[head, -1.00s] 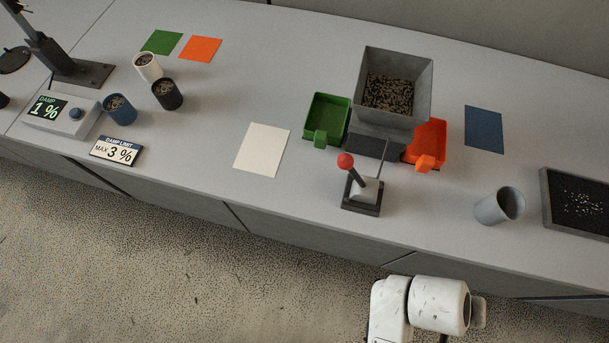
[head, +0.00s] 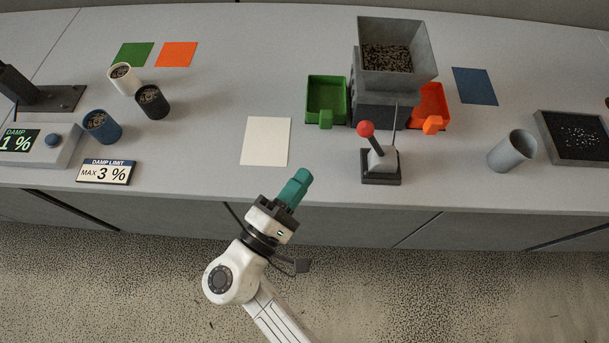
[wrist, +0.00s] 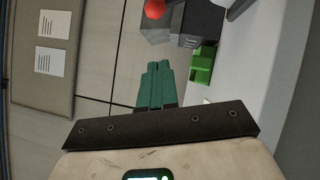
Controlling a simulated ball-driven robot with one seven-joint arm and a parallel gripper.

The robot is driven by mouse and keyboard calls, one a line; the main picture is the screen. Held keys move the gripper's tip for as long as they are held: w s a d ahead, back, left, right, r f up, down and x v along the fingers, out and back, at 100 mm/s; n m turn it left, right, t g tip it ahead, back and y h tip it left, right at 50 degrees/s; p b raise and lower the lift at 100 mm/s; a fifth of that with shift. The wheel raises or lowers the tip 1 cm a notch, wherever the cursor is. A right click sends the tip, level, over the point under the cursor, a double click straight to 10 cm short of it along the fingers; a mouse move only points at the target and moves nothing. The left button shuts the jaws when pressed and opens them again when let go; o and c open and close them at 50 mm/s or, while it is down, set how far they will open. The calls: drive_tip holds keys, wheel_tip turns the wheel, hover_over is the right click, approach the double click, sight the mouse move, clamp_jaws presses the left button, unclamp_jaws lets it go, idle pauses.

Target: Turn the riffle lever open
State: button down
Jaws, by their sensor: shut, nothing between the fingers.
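The riffle lever (head: 375,142) has a red ball knob on a dark stick, tilted to the left, on a light block with a dark base. It stands at the bench's front, before the grey riffle hopper (head: 397,55) full of dark granules. My gripper (head: 301,178) has teal fingers, shut and empty, left of the lever and apart from it, near the bench's front edge. In the wrist view the teal fingers (wrist: 155,84) are together, and the red knob (wrist: 154,8) shows at the top edge, beyond the fingertips.
A green bin (head: 326,96) and an orange bin (head: 431,104) flank the hopper. A grey cup (head: 511,152) and a dark tray (head: 577,137) stand right. A white sheet (head: 266,141) lies left of the lever. Cups, a damp meter and a limit sign (head: 105,172) are farther left.

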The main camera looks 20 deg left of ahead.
sight(361, 133)
drive_tip(key=w+d+r+p, duration=0.2)
drive_tip(key=w+d, duration=0.3)
drive_tip(key=w, duration=0.4)
drive_tip(key=shift+d+r+p, duration=0.3)
drive_tip(key=shift+p, duration=0.35)
drive_tip(key=shift+r, duration=0.1)
drive_tip(key=shift+w+d+r+m+g+p, duration=0.2)
drive_tip(key=shift+d+r+m+g+p, duration=0.2)
drive_tip(key=shift+d+r+m+g, duration=0.35)
drive_tip(key=w+d+r+m+g+y+p, duration=0.2)
drive_tip(key=d+m, duration=0.5)
drive_tip(key=d, duration=0.4)
drive_tip(key=shift+w+d+r+g+p, duration=0.15)
drive_tip(key=shift+w+g+p, duration=0.5)
drive_tip(key=shift+g, duration=0.3)
